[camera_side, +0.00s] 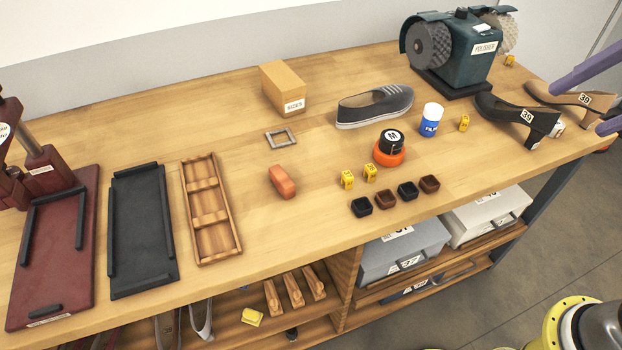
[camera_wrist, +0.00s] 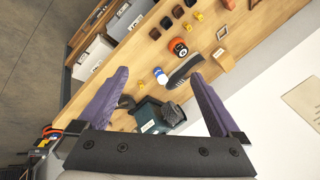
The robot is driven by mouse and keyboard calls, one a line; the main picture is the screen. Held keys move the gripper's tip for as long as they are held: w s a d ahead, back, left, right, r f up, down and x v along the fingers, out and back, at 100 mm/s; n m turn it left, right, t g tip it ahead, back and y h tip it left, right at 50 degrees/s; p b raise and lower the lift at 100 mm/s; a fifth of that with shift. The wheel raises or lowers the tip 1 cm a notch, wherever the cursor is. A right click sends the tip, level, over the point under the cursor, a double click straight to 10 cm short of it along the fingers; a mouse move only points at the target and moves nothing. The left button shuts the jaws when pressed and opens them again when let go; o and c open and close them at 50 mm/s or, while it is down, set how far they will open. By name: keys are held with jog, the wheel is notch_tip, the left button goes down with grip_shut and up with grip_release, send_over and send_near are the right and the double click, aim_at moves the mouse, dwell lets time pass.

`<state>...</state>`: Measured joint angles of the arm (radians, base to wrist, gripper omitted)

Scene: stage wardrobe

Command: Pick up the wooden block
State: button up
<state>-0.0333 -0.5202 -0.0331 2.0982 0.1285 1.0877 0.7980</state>
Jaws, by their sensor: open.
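The wooden block (camera_side: 284,90) is a tan, box-shaped piece with a white label on its front, standing near the back of the table in the side view. In the wrist view the block (camera_wrist: 224,61) shows at the upper right, beyond the tip of the right-hand finger. My gripper (camera_side: 577,110) has two purple fingers entering at the right edge of the side view, far to the right of the block. In the wrist view my gripper (camera_wrist: 158,75) has its fingers spread wide with nothing held between them.
A grey shoe (camera_side: 374,106) stands right of the block, with the polisher (camera_side: 455,52) behind. A blue-white bottle (camera_side: 431,120), an orange jar (camera_side: 389,152) and heeled shoes (camera_side: 520,117) stand nearer. A small grey frame (camera_side: 281,139) lies in front of the block.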

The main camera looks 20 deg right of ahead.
jog(key=w+a+r+m+g+y, duration=0.1)
jog(key=w+a+r+m, duration=0.15)
jog(key=w, duration=0.35)
jog(key=w+a+r+m+y, duration=0.1)
jog(key=w+a+r+m, duration=0.1)
jog(key=w+a+r, duration=0.3)
jog(key=m+g, duration=0.2)
jog(key=g, duration=0.4)
send_over(281, 175)
jog(key=d, duration=0.2)
jog(key=shift+y, duration=0.4)
jog(key=f, duration=3.2)
jog(key=shift+w+d, duration=0.1)
jog(key=shift+d, duration=0.1)
jog(key=shift+w+x, duration=0.15)
jog(key=shift+x, duration=1.3)
jog(key=shift+w+x, duration=0.15)
jog(key=shift+x, duration=1.3)
jog(key=shift+s+a, duration=0.1)
jog(key=shift+s, duration=0.05)
jog(key=c, duration=1.1)
jog(key=shift+r, duration=0.1)
